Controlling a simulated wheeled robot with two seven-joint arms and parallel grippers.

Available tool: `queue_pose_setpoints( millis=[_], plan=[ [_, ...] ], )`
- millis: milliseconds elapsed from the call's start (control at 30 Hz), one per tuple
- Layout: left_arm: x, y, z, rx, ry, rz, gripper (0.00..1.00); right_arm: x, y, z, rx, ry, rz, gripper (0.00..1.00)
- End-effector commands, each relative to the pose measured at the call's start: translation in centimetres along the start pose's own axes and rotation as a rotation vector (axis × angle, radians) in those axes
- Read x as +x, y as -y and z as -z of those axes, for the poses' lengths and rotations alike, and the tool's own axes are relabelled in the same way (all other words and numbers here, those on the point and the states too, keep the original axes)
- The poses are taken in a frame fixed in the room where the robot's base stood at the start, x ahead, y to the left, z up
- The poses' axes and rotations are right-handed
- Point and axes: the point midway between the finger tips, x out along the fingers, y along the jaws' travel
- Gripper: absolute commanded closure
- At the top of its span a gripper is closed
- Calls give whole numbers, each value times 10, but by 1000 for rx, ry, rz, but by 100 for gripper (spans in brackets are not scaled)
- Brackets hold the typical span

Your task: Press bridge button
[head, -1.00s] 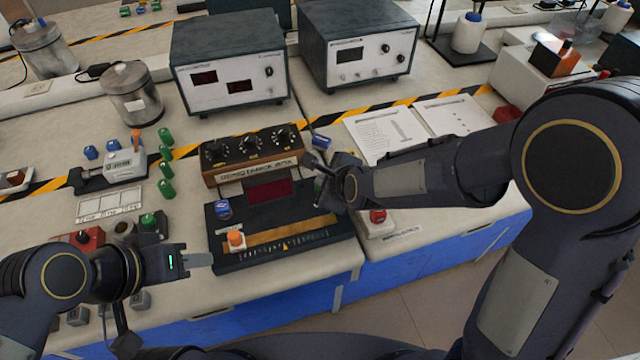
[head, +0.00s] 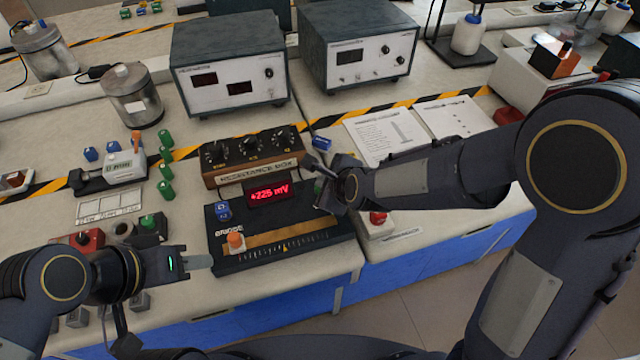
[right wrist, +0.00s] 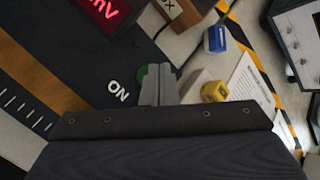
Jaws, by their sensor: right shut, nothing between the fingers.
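The bridge box (head: 285,255) is a dark panel with an orange slide strip and a red display (head: 268,192) that reads about +225 mV. The bridge button is green (right wrist: 142,74), beside the word ON in the right wrist view, and partly hidden by my fingers. My right gripper (head: 322,186) is shut and empty, its tips over the button; it also shows in the right wrist view (right wrist: 158,80). I cannot tell whether the tips touch it. My left gripper (head: 198,261) hovers just left of the bridge box, and its finger opening is unclear.
The resistance box (head: 252,157) with several knobs stands directly behind the bridge. A red button box (head: 378,220) is to its right and papers (head: 385,135) lie behind that. A blue block (head: 321,143) and several green pieces (head: 166,155) lie nearby.

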Motion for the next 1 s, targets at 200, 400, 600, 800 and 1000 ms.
queue_pose_setpoints(
  millis=[200, 400, 600, 800, 1000],
  plan=[
    [0, 0, 0, 0, 0, 0, 64, 0, 0, 0, 0, 1, 1, 100],
    [-12, -5, 6, 0, 0, 0, 64, -10, 8, -8, 0, 2, 1, 100],
    [-28, -13, 14, 0, 0, 0, 64, -25, 19, -19, 0, 1, 1, 100],
    [-44, -20, 22, 0, 0, 0, 64, -39, 29, -29, 0, 1, 1, 100],
    [-47, -22, 24, 0, 0, 0, 64, -42, 31, -31, 0, 1, 1, 100]
  ],
)
